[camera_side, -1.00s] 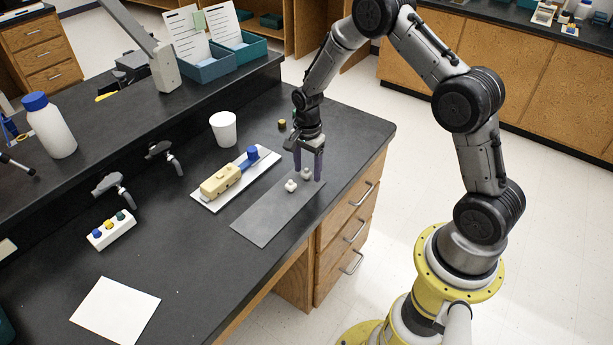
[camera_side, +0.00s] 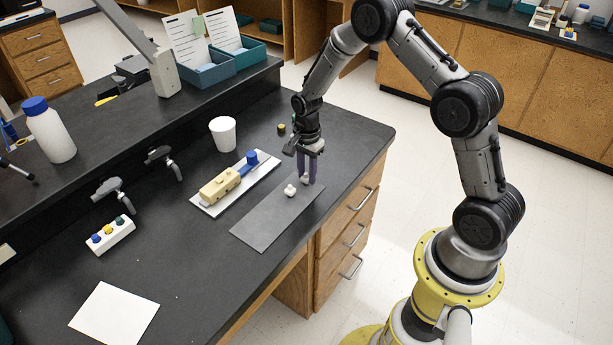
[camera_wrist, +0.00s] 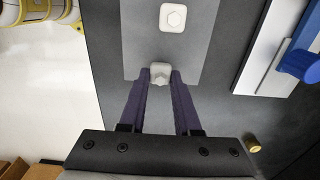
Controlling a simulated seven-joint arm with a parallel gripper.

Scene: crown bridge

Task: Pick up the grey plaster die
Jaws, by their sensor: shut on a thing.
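The grey plaster die (camera_side: 305,178) stands near the far end of the flat grey mat (camera_side: 262,226). My gripper (camera_side: 307,181) points down over it, with its purple fingers shut on it. In the wrist view the die (camera_wrist: 160,74) sits between the two fingertips (camera_wrist: 160,75), with its top showing. I cannot tell any gap between the die and the mat. A second, whiter small piece (camera_side: 290,190) stands apart on the mat; it also shows in the wrist view (camera_wrist: 172,17).
Left of the mat lies a white board (camera_side: 207,208) bearing a beige block (camera_side: 220,185) and a blue piece (camera_side: 251,158). A white cup (camera_side: 223,133) and a small brass piece (camera_side: 281,129) stand behind. The front left bench is clear around a white sheet (camera_side: 115,314).

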